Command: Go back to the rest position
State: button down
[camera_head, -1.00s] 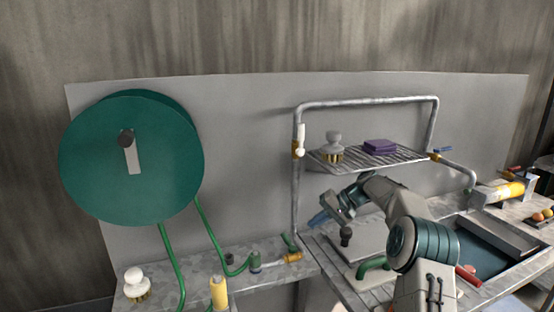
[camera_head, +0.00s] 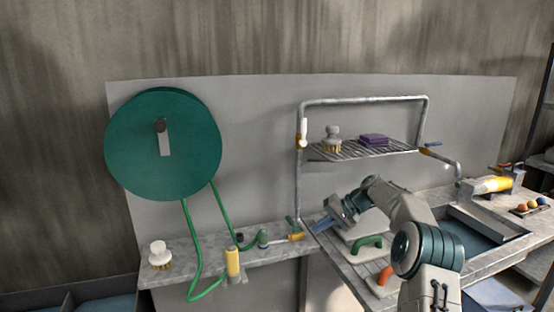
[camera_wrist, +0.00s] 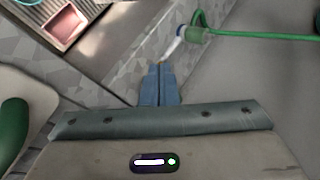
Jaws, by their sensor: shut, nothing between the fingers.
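My gripper (camera_head: 324,223) is in front of the wire shelf, low over the counter to the left of my arm. In the wrist view its blue fingers (camera_wrist: 160,72) are together with nothing between them. Below them in the head view lies the grey counter (camera_head: 210,247). A green hose (camera_head: 189,250) ends in a spray nozzle (camera_head: 263,238) on the counter, left of the gripper and apart from it. In the wrist view the nozzle (camera_wrist: 194,34) shows just beyond the fingertips.
A large green reel (camera_head: 185,175) is on the grey back panel. A pipe frame holds a wire shelf (camera_head: 345,151) with a brush and a purple block. A yellow cylinder (camera_head: 232,262) and another brush (camera_head: 159,254) stand left. A green-handled float (camera_head: 367,243) lies beside my arm.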

jog(key=s+a+r+n+h, duration=0.1)
jog(key=s+a+r+h, duration=0.2)
jog(key=s, duration=0.8)
jog(key=s+r+h, duration=0.3)
jog(key=s+r, duration=0.3)
jog(key=s, duration=0.6)
jog(key=s+d+f+h, duration=0.1)
jog(key=s+d+f, duration=0.1)
jog(key=s, duration=0.9)
jog(key=s+d+f+t+h, duration=0.1)
jog(key=s+d+f+h, duration=0.1)
jog(key=s, duration=0.9)
jog(key=shift+f+n+p, duration=0.3)
jog(key=shift+p, duration=0.1)
